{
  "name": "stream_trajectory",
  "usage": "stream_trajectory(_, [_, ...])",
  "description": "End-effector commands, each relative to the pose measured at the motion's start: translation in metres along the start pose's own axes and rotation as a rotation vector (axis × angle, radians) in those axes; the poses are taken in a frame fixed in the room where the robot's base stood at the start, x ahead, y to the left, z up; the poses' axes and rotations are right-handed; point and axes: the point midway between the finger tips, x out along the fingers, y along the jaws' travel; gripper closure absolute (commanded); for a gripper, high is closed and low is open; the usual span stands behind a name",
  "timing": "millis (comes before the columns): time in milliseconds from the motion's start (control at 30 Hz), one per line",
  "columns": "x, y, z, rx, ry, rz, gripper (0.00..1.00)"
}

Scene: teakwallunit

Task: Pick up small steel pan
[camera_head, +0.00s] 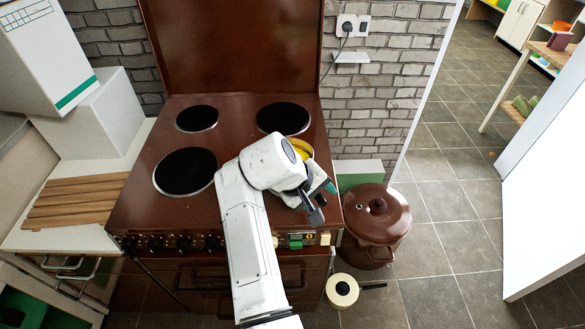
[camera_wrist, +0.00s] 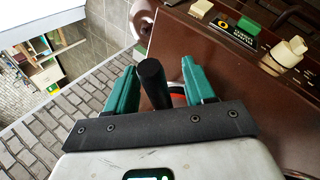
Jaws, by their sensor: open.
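A black handle (camera_wrist: 152,82) stands between the two teal fingers of my gripper (camera_wrist: 158,72) in the wrist view. The fingers are apart, with a gap visible on the handle's right side. A sliver of a rounded body with a red-orange edge shows behind the right finger; I cannot tell whether it is the small steel pan. In the head view my gripper (camera_head: 322,194) is over the front right of the brown stove (camera_head: 240,208). A yellow round rim (camera_head: 299,148) shows just behind my wrist, mostly hidden by it.
A brown lidded pot (camera_head: 378,212) stands on the floor right of the stove. A cream pan (camera_head: 342,291) with a dark handle lies in front of it. Three black hotplates (camera_head: 184,171) are bare. A slatted wooden board (camera_head: 75,200) lies on the left counter.

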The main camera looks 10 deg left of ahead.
Motion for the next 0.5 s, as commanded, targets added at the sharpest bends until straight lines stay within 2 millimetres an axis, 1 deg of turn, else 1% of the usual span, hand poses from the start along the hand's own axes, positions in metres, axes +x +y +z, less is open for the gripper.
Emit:
stream_trajectory(133, [0.0000, 0.0000, 0.0000, 0.000, 0.000, 0.000, 0.46])
stream_trajectory(167, [-0.0001, -0.0001, -0.0001, 0.000, 0.000, 0.000, 0.48])
stream_trajectory(500, [-0.0005, -0.0001, -0.0002, 0.000, 0.001, 0.000, 0.81])
